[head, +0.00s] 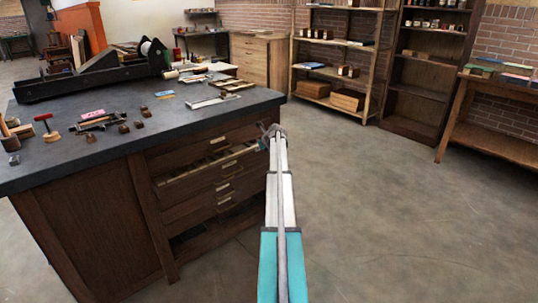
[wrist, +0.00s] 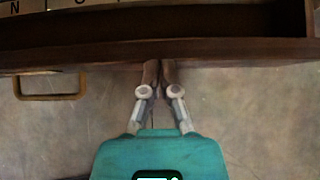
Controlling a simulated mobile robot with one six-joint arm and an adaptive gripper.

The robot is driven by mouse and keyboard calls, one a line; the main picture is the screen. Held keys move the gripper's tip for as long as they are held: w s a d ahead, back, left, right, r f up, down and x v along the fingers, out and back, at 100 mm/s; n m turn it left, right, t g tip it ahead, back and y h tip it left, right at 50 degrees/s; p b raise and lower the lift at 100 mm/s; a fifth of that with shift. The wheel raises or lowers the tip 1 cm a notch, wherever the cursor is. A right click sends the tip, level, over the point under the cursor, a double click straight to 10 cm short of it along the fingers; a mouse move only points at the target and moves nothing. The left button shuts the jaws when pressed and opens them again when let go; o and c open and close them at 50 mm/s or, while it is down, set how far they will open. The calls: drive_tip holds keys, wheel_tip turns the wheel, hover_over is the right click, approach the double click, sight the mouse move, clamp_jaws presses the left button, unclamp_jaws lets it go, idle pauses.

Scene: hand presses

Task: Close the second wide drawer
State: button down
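The second wide drawer (head: 205,178) of the dark wooden cabinet is pulled out partway, and its inside with pale contents shows above its front. In the wrist view its dark front edge (wrist: 235,52) runs across the top, with a brass handle (wrist: 50,97) at the left and lettered compartments behind. My gripper (head: 270,130) is at the right end of the drawer, away from the handle. In the wrist view my gripper (wrist: 158,72) has its fingertips together, empty, against or just short of the drawer front; I cannot tell whether they touch.
The dark worktop (head: 130,135) above the drawers carries small tools and a black press (head: 100,75). Other drawers above and below look shut. Open floor (head: 380,210) lies to the right, with shelves (head: 340,60) at the back and a wooden table (head: 500,135) at the far right.

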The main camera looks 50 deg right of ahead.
drive_tip(key=shift+w+d, duration=0.35)
drive_tip(key=shift+w, duration=0.55)
drive_tip(key=shift+w+d, duration=0.3)
drive_tip(key=shift+w, duration=0.6)
drive_tip(key=shift+s+a, duration=0.1)
drive_tip(key=shift+s+a, duration=0.15)
drive_tip(key=shift+s, duration=0.35)
drive_tip(key=s+f+p+v, duration=0.1)
drive_tip(key=p+v, duration=0.6)
drive_tip(key=v, duration=0.5)
drive_tip(key=shift+s+f, duration=0.2)
drive_tip(key=shift+f, duration=0.05)
